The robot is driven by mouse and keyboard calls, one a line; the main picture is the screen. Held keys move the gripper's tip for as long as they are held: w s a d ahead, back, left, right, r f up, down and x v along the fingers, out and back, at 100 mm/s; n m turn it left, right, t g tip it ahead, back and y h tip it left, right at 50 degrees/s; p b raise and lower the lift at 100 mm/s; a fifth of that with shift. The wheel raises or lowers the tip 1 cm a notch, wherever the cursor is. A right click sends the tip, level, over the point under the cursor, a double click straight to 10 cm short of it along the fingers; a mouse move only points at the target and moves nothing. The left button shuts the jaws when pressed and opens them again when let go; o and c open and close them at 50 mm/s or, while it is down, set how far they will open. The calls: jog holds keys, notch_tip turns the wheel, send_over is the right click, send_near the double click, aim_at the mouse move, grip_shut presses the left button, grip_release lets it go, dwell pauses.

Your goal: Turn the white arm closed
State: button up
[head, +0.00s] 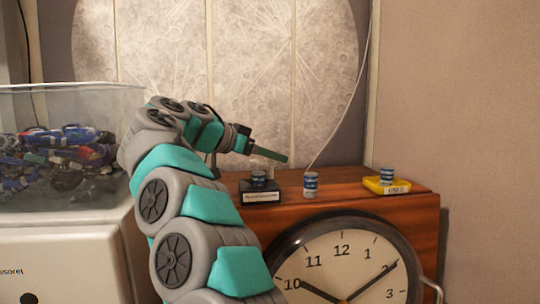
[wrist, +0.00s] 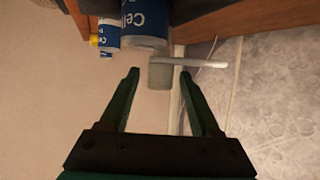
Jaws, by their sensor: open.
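In the wrist view a thin white arm (wrist: 203,62) sticks out sideways from a small pale grey-green block (wrist: 160,75). The block appears between and just beyond the tips of my gripper (wrist: 160,73), whose two dark green fingers stand apart with nothing clamped. I cannot tell whether a finger touches the block or the arm. In the head view my gripper (head: 284,157) reaches right, above the back of the wooden cabinet top (head: 345,179). The white arm is not clearly visible there; a pale patch shows just below the fingers.
A blue-and-white can (head: 311,184) stands on the cabinet top. Another can (head: 259,178) sits on a black block (head: 260,193), another (head: 387,176) on a yellow tray (head: 375,185). A clock (head: 340,250) is in front, a clear bin (head: 60,100) of parts at left, a moon picture (head: 240,70) behind.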

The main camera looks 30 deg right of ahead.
grip_shut()
dwell(0.3)
